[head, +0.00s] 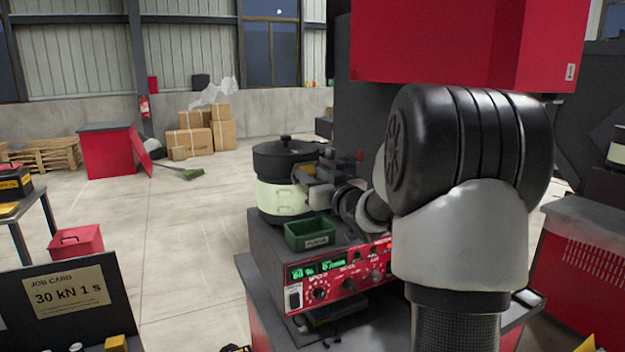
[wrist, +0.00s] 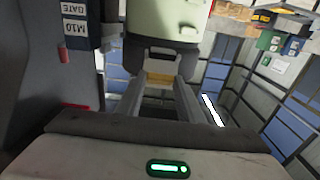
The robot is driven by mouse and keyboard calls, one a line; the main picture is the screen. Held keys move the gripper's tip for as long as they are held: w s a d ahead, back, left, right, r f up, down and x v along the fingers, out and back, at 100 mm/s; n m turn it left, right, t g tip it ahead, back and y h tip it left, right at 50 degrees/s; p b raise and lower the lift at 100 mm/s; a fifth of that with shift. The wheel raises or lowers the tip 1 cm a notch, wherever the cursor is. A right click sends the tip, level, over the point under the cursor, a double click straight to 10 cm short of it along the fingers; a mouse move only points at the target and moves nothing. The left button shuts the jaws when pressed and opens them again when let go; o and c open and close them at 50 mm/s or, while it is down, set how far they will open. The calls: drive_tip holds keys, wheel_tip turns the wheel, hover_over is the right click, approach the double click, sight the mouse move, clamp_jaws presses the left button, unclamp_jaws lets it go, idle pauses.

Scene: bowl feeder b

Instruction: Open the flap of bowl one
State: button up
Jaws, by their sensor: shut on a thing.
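A pale green bowl feeder (head: 283,199) with a black lid stands on the dark top of the red console, left of my arm. No number shows on it. In the head view my gripper (head: 318,172) is at the bowl's right side, partly hidden by my own arm. In the wrist view the pale green bowl wall (wrist: 162,18) is straight ahead. A dark grey flap (wrist: 163,50) sits just below it. My gripper (wrist: 166,80) is shut on the flap's near part. The flap looks close to the bowl; how far it stands open I cannot tell.
A green bin (head: 310,234) stands in front of the bowl, above the red control panel (head: 345,274). In the wrist view a dark housing labelled M10 GATE (wrist: 75,35) is close on the left. A red cabinet (head: 465,40) hangs above my arm.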

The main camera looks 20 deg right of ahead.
drive_tip(key=shift+s+f+t+b, duration=0.15)
drive_tip(key=shift+f+t+b, duration=0.75)
drive_tip(key=shift+b, duration=2.65)
drive_tip(key=shift+s+f+t+b, duration=0.1)
drive_tip(key=shift+f+t+b, duration=0.35)
drive_tip(key=shift+t+b, duration=2.05)
drive_tip(key=shift+s+f+t+b, duration=0.15)
drive_tip(key=shift+f+b, duration=0.5)
drive_tip(key=shift+b, duration=3.95)
drive_tip(key=o, duration=1.1)
drive_tip(key=shift+c, duration=0.2)
drive_tip(key=v, duration=1.7)
drive_tip(key=shift+s+f, duration=0.15)
